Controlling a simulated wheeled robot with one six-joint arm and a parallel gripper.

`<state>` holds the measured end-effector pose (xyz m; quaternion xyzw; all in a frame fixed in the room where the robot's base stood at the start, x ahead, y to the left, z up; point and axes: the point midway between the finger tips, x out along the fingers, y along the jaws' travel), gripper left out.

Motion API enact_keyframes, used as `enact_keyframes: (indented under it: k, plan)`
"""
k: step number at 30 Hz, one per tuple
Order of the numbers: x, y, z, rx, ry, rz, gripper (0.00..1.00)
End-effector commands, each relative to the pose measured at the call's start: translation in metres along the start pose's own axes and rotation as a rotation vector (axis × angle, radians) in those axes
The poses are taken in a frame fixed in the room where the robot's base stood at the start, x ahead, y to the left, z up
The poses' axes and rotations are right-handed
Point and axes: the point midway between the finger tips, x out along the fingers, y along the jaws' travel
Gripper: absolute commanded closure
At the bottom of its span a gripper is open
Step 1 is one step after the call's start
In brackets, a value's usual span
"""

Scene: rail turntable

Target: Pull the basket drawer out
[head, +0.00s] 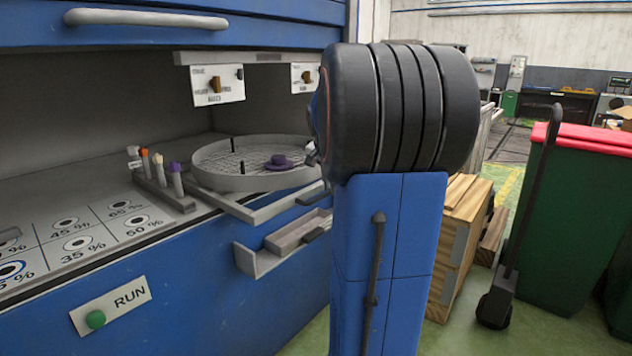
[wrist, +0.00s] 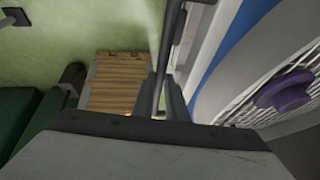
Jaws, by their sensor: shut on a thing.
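The round mesh basket (head: 215,178) sits on a pale drawer frame (head: 262,213) in the blue machine's opening, with a purple knobbed piece (head: 279,162) on its mesh. In the wrist view the basket's rim (wrist: 211,103) and the purple piece (wrist: 285,91) are at the right. My gripper (wrist: 165,88) is shut on a slim grey bar (wrist: 167,45), which runs up between the fingers beside the basket drawer. The bar looks like the drawer's handle. In the head view my arm hides the gripper and this grip.
A small open tray (head: 290,238) juts out below the basket. A RUN panel (head: 112,306) is on the blue front. Wooden crates (head: 463,215), a hand truck (head: 520,220) and a green bin (head: 578,215) stand at the right. Some green floor is clear.

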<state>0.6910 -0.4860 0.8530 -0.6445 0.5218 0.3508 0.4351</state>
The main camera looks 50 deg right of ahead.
Motion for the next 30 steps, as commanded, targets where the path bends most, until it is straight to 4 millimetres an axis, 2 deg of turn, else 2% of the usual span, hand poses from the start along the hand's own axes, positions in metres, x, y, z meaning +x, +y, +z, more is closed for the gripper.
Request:
enact_keyframes:
  k: [1, 6, 15, 21, 30]
  plan:
    - [-0.004, 0.016, -0.002, 0.006, 0.002, 0.001, 1.00]
    - [-0.011, 0.059, -0.005, 0.006, 0.001, 0.001, 1.00]
    - [-0.020, 0.110, -0.008, 0.004, 0.000, 0.001, 1.00]
    - [-0.023, 0.125, -0.010, 0.001, 0.001, 0.001, 1.00]
    - [-0.024, 0.129, -0.010, 0.001, 0.001, -0.001, 1.00]
